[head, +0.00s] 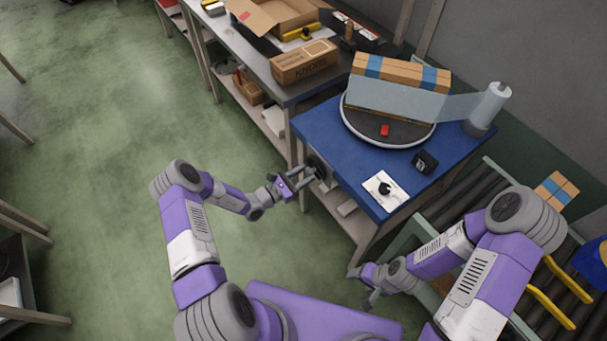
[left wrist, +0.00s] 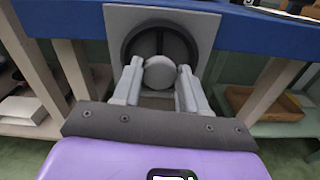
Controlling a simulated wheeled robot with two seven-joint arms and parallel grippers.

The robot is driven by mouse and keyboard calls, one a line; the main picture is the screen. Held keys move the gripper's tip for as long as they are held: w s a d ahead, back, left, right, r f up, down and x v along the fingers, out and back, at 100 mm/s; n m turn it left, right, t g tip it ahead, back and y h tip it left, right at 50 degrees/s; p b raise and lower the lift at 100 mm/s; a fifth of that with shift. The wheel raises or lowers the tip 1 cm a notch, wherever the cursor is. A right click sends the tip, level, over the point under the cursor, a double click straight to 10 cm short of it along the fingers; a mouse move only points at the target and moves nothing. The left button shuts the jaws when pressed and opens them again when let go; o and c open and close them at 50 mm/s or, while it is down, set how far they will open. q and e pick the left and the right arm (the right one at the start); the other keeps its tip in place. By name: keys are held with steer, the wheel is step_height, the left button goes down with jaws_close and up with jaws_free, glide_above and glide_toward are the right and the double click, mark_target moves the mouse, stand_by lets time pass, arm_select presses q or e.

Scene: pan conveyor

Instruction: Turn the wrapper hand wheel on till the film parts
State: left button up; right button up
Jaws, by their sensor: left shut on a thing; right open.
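The hand wheel (head: 317,166) is a dark ring on the side of the blue wrapper table (head: 345,170). In the left wrist view the wheel (left wrist: 126,48) sits on a grey plate, with a round grey knob (left wrist: 159,73) in front. My left gripper (head: 309,178) is shut on the knob, one finger on each side (left wrist: 159,84). A carton with blue tape (head: 400,70) stands on the round turntable (head: 366,131). Pale film (head: 455,106) stretches unbroken from the carton to the upright roll (head: 488,104). My right gripper (head: 366,288) is open and empty, low in front of the table.
A red block (head: 384,130) lies on the turntable. A black box (head: 425,161) and a white panel with a black knob (head: 385,190) are on the blue table. A roller conveyor (head: 500,205) is at the right. A bench with cartons (head: 305,62) stands behind.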

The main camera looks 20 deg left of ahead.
arm_select(q)
steer(key=shift+m+p, duration=0.8)
steer(key=shift+m, duration=1.3)
steer(key=o, duration=1)
steer(key=shift+s, duration=0.1)
steer(key=p+v, duration=0.1)
steer(key=v, duration=0.6)
steer(key=shift+s+a, duration=0.15)
steer(key=shift+s, duration=0.05)
